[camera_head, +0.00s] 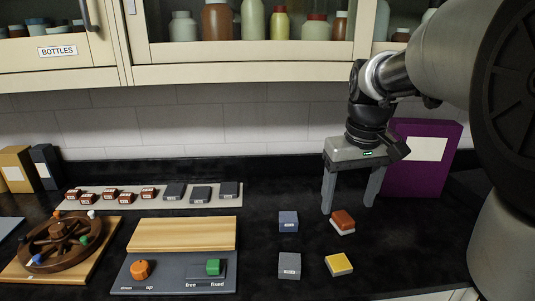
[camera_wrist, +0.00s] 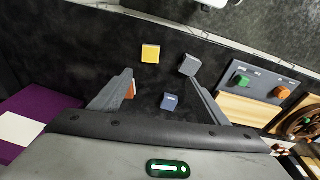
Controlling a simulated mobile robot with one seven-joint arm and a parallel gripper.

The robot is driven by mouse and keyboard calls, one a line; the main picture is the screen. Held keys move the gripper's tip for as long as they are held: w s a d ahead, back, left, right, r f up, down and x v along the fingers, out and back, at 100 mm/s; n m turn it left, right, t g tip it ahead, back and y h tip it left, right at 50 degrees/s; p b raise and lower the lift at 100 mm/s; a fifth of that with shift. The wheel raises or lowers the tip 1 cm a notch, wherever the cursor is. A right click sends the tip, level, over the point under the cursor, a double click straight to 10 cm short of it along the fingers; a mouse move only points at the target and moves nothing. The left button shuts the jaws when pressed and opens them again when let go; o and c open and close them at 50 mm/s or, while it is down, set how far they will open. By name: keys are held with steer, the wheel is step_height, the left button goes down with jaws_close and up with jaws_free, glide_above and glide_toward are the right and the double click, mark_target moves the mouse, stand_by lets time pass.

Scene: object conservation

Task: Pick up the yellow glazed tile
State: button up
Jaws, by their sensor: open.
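The yellow glazed tile (camera_head: 338,264) lies on the black countertop at the front right of a small group of tiles. In the wrist view the yellow tile (camera_wrist: 151,54) lies beyond the fingertips, a little left of centre. My gripper (camera_head: 348,208) is open and empty above the counter, behind the yellow tile. In the wrist view the open fingers (camera_wrist: 160,82) spread to either side. A red-brown tile (camera_head: 342,221) lies below the gripper and is partly hidden by the left finger in the wrist view. A blue tile (camera_head: 288,221) and a grey tile (camera_head: 289,265) lie to the left.
A purple box (camera_head: 423,160) stands behind the gripper at right. A grey panel with orange and green knobs (camera_head: 175,272) and a wooden wheel (camera_head: 60,243) stand at left. A pale strip (camera_head: 232,203) holds several small blocks. Bottle cabinets (camera_head: 250,75) hang above.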

steer(key=g+b, duration=0.1)
steer(key=b, duration=0.1)
glide_above(340, 263)
step_height(340, 263, down, 8)
steer(key=shift+n, duration=0.3)
steer(key=f+b, duration=0.1)
steer(key=f, duration=0.4)
steer(key=f+b, duration=0.1)
steer(key=f, duration=0.4)
steer(key=shift+w+d+f, duration=0.1)
steer(key=shift+d+f, duration=0.1)
steer(key=shift+f, duration=0.2)
steer(key=shift+a+f+b, duration=0.15)
steer(key=shift+f+b, duration=0.1)
steer(key=shift+f, duration=1.3)
steer(key=shift+a+f+b, duration=0.1)
steer(key=shift+f+b, duration=0.15)
steer(key=shift+f, duration=1.25)
steer(key=c, duration=1.2)
steer(key=shift+r, duration=0.1)
